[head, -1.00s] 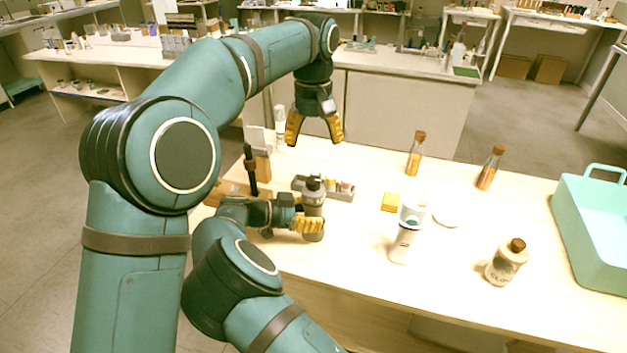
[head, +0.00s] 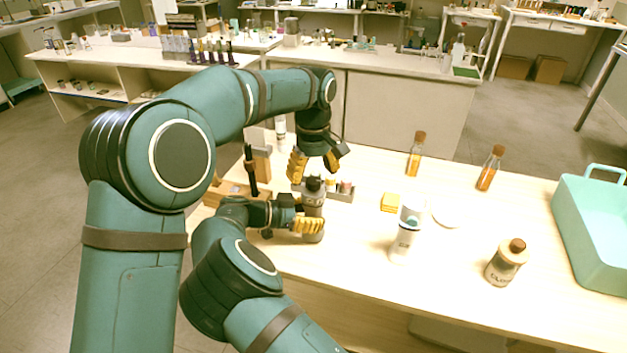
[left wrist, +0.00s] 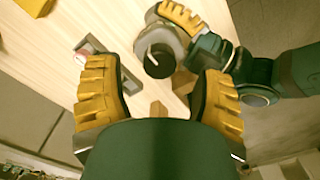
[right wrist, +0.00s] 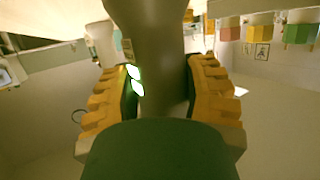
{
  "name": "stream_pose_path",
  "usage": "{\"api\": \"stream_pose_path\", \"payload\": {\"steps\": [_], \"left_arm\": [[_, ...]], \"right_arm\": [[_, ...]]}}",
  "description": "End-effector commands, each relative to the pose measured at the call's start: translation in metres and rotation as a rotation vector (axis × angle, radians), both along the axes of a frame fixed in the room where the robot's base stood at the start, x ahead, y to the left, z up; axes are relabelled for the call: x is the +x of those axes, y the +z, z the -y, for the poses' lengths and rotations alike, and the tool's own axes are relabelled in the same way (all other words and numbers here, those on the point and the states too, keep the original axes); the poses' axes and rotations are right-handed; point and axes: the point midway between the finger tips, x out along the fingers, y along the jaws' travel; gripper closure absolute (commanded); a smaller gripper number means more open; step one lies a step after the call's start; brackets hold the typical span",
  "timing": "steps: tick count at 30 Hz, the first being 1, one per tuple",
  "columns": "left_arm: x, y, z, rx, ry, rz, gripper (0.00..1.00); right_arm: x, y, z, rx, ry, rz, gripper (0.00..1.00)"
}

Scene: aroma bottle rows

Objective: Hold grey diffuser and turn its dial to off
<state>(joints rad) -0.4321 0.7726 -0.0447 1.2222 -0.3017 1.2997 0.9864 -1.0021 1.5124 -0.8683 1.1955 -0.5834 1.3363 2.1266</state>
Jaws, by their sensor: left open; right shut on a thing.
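The grey diffuser (head: 313,196) stands upright at the left part of the table, with a dark dial (left wrist: 158,60) on top that carries a pale mark. My right gripper (head: 309,226) is shut around the diffuser's body from the left side. In the right wrist view the grey body (right wrist: 160,50) fills the space between the fingers, with lit green-white marks on it. My left gripper (head: 317,168) is open above the diffuser, fingers pointing down. In the left wrist view the dial lies beyond the open fingertips, between them and apart from both.
A grey tray with small jars (head: 342,190) sits just behind the diffuser. A wooden stand with a black tool (head: 250,170) is to its left. A white bottle (head: 405,235), yellow pads (head: 390,203) and a teal bin (head: 590,235) are to the right.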

Motion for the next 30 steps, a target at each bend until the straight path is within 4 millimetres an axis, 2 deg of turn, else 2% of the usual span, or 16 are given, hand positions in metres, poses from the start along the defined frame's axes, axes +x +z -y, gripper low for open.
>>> {"api": "stream_pose_path", "payload": {"steps": [6,17,18,23,24,30], "left_arm": [[0.000,-0.023,0.000,0.001,-0.002,0.000,0.32],[0.000,-0.027,0.000,0.000,-0.002,0.000,0.32],[0.000,-0.027,0.000,0.000,-0.002,0.000,0.37],[0.000,-0.027,0.000,0.000,-0.002,0.000,0.93],[0.000,-0.027,0.000,0.000,-0.002,0.000,1.00],[0.000,-0.027,0.000,0.000,-0.003,0.000,1.00]], "right_arm": [[0.000,0.000,0.000,0.000,0.000,0.000,0.95],[0.000,0.000,0.000,0.000,0.000,0.000,0.95],[0.000,0.000,0.000,0.000,0.000,0.000,0.95],[0.000,0.000,0.000,0.000,0.000,0.000,0.95],[0.000,0.000,0.000,0.000,0.000,0.000,0.95],[0.000,0.000,0.000,0.000,0.000,0.000,0.95]]}}
